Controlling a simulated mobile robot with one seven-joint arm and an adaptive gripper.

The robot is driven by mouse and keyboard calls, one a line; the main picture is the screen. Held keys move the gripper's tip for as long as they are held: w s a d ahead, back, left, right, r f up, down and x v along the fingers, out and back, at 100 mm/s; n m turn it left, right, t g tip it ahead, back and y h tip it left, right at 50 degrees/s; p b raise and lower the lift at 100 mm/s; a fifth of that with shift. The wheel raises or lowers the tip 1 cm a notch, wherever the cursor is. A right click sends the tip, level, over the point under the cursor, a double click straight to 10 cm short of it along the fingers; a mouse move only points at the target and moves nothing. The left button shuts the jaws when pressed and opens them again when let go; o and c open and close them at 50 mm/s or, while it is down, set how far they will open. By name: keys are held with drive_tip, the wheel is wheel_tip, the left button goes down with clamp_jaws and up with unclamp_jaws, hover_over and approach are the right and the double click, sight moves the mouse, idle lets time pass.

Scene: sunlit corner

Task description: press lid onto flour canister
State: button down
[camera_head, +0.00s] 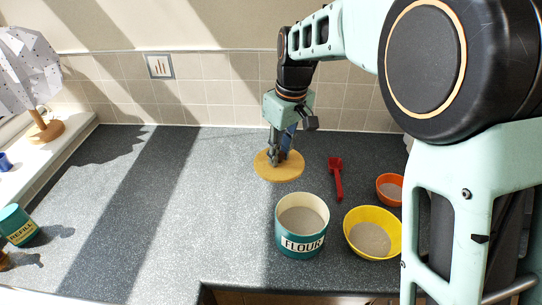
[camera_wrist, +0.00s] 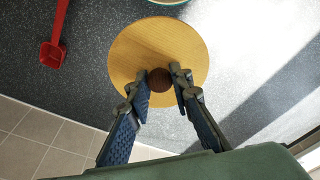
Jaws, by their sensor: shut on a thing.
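The flour canister (camera_head: 302,240) is teal with a cream rim and a FLOUR label. It stands upright and open on the counter, with pale contents inside. The lid (camera_head: 279,172) is a round wooden disc behind the canister and slightly to its left, apart from it. In the wrist view the lid (camera_wrist: 185,40) shows a dark round knob (camera_wrist: 159,79) at its centre. My gripper (camera_head: 280,158) points down over the lid, and its fingers (camera_wrist: 160,88) are shut on the knob. I cannot tell whether the lid touches the counter. A bit of the canister's rim shows at the wrist view's top edge.
A yellow bowl (camera_head: 354,244) stands right of the canister, with an orange bowl (camera_head: 390,200) behind it. A red scoop (camera_head: 336,178) lies right of the lid. A teal REFILL container (camera_head: 18,226) is at far left. The counter's left and middle (camera_head: 170,210) are clear.

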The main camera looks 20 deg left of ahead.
drive_tip(key=s+d+r, duration=0.5)
drive_tip(key=s+d, duration=0.3)
drive_tip(key=s, duration=0.2)
wheel_tip(320, 180, down, 7)
drive_tip(key=b, duration=0.6)
drive_tip(key=shift+s+d+n, duration=0.2)
drive_tip(key=shift+d+n, duration=0.05)
drive_tip(key=shift+n, duration=0.05)
drive_tip(key=shift+f+b, duration=0.3)
drive_tip(key=shift+f, duration=0.3)
idle(2.1)
drive_tip(key=c, duration=1.2)
unclamp_jaws()
drive_tip(key=shift+o, duration=0.2)
drive_tip(key=shift+r, duration=0.1)
